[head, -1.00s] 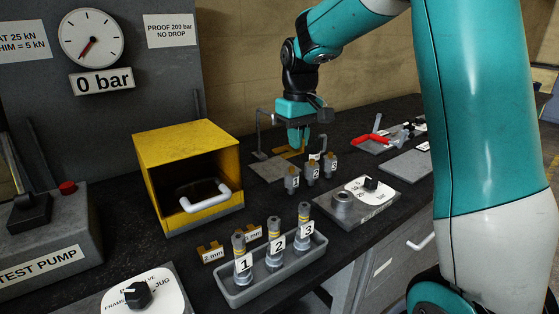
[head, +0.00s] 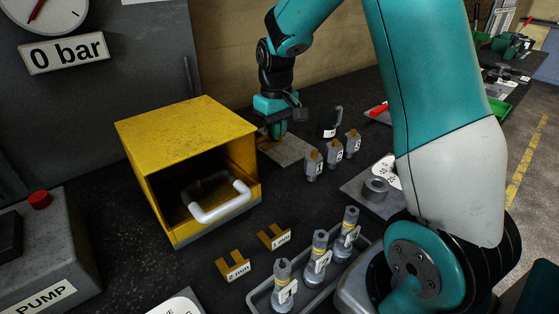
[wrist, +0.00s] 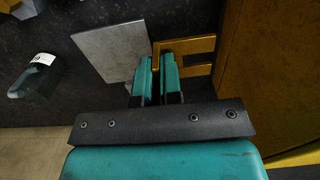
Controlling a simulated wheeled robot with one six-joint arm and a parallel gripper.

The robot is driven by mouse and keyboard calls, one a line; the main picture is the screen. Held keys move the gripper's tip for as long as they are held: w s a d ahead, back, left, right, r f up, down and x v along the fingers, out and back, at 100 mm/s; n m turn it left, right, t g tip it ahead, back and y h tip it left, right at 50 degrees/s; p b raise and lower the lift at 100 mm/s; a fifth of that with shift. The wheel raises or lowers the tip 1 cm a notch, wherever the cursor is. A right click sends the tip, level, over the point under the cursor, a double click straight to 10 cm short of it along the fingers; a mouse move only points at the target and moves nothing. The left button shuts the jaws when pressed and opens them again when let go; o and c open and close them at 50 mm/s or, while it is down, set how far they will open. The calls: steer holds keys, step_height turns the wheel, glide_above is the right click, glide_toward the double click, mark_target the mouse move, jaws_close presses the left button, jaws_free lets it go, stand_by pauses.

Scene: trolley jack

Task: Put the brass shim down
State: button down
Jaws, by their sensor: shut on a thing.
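My gripper (head: 278,134) is shut on a brass shim (wrist: 190,45), beside the yellow box. In the wrist view the shim is a flat forked piece, held at its left end between the fingers (wrist: 156,65), prongs pointing right toward the box. In the head view only a bit of the shim (head: 266,140) shows below the gripper. A grey plate (wrist: 110,48) lies just left of the fingers in the wrist view; it also shows in the head view (head: 290,152). I cannot tell whether the shim touches the bench.
The open-fronted yellow box (head: 190,125) with a white handle (head: 217,212) stands close by. Two brass shims, 2 mm (head: 234,267) and 1 mm (head: 274,237), lie in front. Numbered grey cylinders (head: 335,152) stand right of the plate; others stand in a tray (head: 262,301).

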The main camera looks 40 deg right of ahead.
mark_target(277, 174)
step_height(277, 174, down, 11)
steer(key=shift+r+p, duration=0.15)
steer(key=shift+p, duration=0.25)
steer(key=c, duration=1.3)
jaws_free()
steer(key=shift+s, duration=0.1)
